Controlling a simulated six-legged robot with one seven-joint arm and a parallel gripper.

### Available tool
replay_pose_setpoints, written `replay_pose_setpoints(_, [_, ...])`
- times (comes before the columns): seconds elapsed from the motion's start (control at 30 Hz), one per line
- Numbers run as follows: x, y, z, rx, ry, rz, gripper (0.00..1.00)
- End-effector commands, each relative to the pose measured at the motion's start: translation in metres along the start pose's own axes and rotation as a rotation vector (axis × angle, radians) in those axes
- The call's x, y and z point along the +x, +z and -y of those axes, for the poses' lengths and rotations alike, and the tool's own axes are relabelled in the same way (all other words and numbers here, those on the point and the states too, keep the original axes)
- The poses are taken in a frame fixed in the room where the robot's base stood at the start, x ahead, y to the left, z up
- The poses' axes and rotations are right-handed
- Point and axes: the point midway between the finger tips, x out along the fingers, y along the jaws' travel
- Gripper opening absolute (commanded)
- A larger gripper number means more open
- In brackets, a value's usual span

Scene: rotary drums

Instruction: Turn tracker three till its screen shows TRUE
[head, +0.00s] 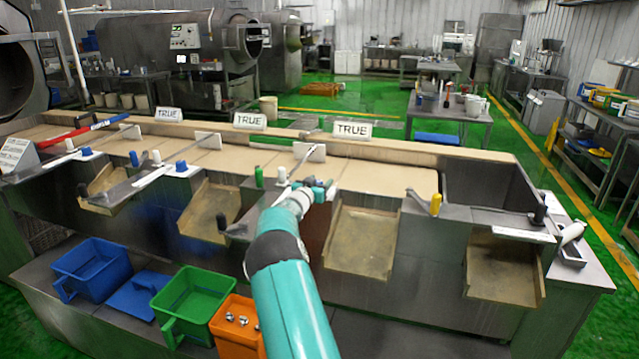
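Three small white screens stand along the back ledge of the bench, and each reads TRUE: the left screen (168,114), the middle screen (249,121) and the right screen (352,130). No number is legible on them, so I cannot tell which belongs to tracker three. A slanted metal bar (302,162) with a pale plate (310,152) lies in front of the right screen.
Similar bars with blue knobs (181,166) lie to the left. Below are blue (92,268), green (190,300) and orange (236,328) bins. The tan bench top right of my gripper is mostly clear.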

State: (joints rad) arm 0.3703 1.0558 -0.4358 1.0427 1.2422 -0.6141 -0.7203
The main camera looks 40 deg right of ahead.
Motion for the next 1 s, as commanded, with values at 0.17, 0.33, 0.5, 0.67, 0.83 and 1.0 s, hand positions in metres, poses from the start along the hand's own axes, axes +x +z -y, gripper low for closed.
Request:
replay_pose_setpoints(0.17, [0.0,0.0,0.0,0.0,0.0,0.0,0.6])
replay_pose_setpoints(0.33, [-0.001,0.0,0.0,-0.001,0.0,0.0,0.6])
replay_pose_setpoints(0.5, [-0.013,-0.001,0.0,-0.002,0.001,0.0,0.6])
replay_pose_setpoints(0.67, [-0.037,-0.001,0.001,-0.001,0.0,0.0,0.6])
replay_pose_setpoints(0.83, [-0.062,-0.001,0.001,0.0,-0.001,0.0,0.6])
replay_pose_setpoints(1.0, [-0.074,-0.001,0.0,-0.001,0.0,-0.001,0.6])
